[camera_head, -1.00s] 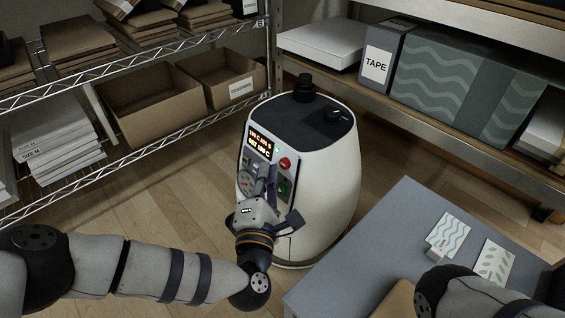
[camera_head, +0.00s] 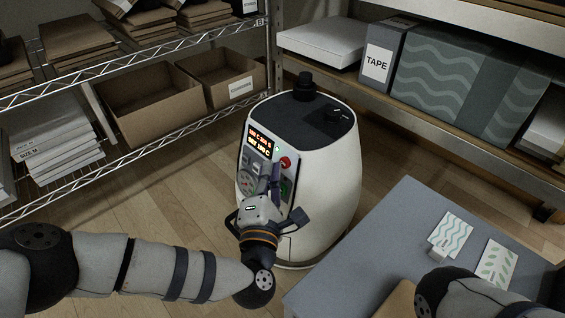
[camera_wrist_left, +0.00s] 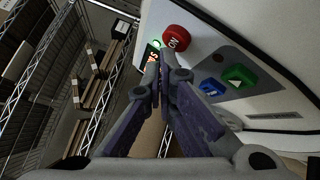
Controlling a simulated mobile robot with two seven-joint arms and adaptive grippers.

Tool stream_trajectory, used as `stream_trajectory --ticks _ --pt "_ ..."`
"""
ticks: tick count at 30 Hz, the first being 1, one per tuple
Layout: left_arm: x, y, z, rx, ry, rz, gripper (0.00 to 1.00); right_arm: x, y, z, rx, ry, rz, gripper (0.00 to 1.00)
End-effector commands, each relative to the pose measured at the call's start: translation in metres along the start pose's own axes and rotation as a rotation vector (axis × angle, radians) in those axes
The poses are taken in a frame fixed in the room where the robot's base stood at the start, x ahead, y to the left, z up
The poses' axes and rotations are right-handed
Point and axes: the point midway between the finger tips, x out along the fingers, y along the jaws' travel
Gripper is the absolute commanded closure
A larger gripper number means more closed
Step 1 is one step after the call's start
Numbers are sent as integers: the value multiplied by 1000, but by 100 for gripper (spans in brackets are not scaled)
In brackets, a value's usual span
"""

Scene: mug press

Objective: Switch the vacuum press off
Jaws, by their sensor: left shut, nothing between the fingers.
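The vacuum press (camera_head: 325,195) is a white rounded machine with a dark top, standing on the floor. Its front panel has a lit display (camera_head: 259,142), a red button (camera_head: 285,162) and a green button (camera_head: 284,187). In the left wrist view the red button (camera_wrist_left: 176,40) bears white lettering, and a green button (camera_wrist_left: 238,75) and a blue button (camera_wrist_left: 211,86) sit below it. My left gripper (camera_head: 270,172) is shut and empty in front of the panel. Its fingertips (camera_wrist_left: 163,62) appear just below the red button; contact cannot be told. The fingers hide part of the panel.
A grey table (camera_head: 350,262) with two patterned cards stands at the right front. A wire shelf with cardboard boxes (camera_head: 150,105) is at the left. A shelf behind holds a tape box (camera_head: 378,62). Wooden floor (camera_head: 180,205) lies open left of the press.

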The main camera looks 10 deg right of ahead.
Motion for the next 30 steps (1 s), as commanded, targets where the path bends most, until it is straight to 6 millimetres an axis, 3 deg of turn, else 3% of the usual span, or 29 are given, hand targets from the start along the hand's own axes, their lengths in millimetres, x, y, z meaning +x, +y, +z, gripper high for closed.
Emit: stream_trajectory --ticks 30 --pt "7 -4 5 1 -1 1 100 4 0 -5 0 -5 0 57"
